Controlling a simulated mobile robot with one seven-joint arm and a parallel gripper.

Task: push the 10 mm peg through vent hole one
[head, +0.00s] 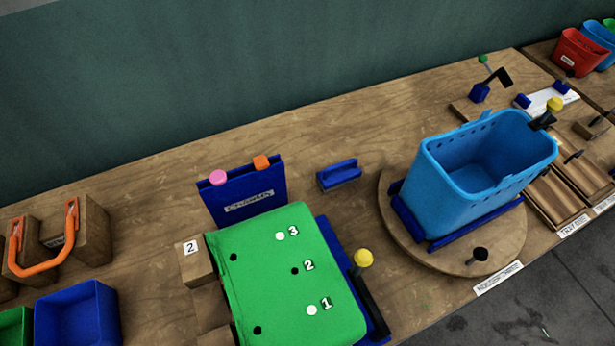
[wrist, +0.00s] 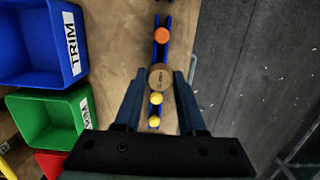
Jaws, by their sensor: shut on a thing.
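In the wrist view my gripper (wrist: 160,80) is shut on a round, tan-topped peg (wrist: 159,73) with dark print too small to read. The peg is over or in a narrow blue rack (wrist: 162,54); I cannot tell whether it is seated there. In the head view a green panel (head: 265,285) carries the numbers 1, 2 and 3. The spot by 2 is dark and the spot by 3 is white. My gripper is outside the head view.
The rack also holds an orange knob (wrist: 162,35) and yellow knobs (wrist: 156,98). Blue (wrist: 35,40) and green (wrist: 48,118) bins stand left in the wrist view. In the head view a blue basket (head: 470,195) sits on a round turntable, right of the panel.

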